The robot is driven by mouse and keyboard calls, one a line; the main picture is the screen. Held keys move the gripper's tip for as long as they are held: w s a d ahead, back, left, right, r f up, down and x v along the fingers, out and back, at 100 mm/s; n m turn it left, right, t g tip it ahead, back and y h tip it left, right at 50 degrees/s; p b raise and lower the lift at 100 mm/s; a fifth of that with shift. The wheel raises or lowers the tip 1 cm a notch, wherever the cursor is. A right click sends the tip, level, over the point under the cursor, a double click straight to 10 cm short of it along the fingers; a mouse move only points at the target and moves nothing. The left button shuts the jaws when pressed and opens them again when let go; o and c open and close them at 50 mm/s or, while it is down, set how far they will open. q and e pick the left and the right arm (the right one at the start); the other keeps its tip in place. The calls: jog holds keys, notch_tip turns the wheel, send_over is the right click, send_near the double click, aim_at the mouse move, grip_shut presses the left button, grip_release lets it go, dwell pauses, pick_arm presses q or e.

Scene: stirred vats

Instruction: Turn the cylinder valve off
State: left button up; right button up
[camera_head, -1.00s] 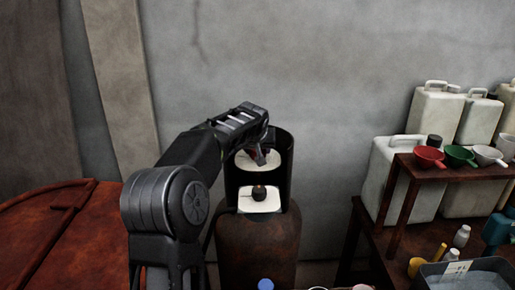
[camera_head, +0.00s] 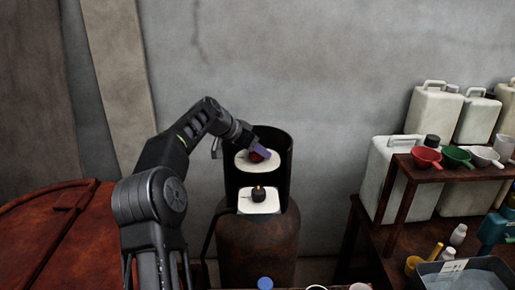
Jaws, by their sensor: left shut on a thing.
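The rusty brown gas cylinder (camera_head: 258,245) stands against the wall, with a black open-fronted collar (camera_head: 283,172) around its top. Inside the collar is a red valve knob (camera_head: 257,156) in front of a pale round plate (camera_head: 250,165). Below it a small dark knob (camera_head: 258,194) sits on a white square plate (camera_head: 262,207). My left gripper (camera_head: 258,154) reaches into the collar from the left, its fingers at the red knob and shut on it. The fingers partly hide the knob. My right gripper does not show.
A rust-red round lid (camera_head: 50,235) lies at the left. At the right, a brown shelf (camera_head: 445,172) bears red, green and white scoops (camera_head: 427,157), with white jerrycans (camera_head: 398,180) behind and a grey basin (camera_head: 468,275) in front. The wall rises close behind the cylinder.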

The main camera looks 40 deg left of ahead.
pick_arm(q)
jog(key=shift+m+h+p, duration=0.5)
jog(key=shift+m+h, duration=0.1)
jog(key=shift+m, duration=0.1)
jog(key=o, duration=1.3)
jog(key=shift+o, duration=0.2)
jog(key=b+v, duration=0.2)
jog(key=v, duration=0.5)
jog(key=shift+s+r, duration=0.2)
jog(key=shift+r, duration=0.1)
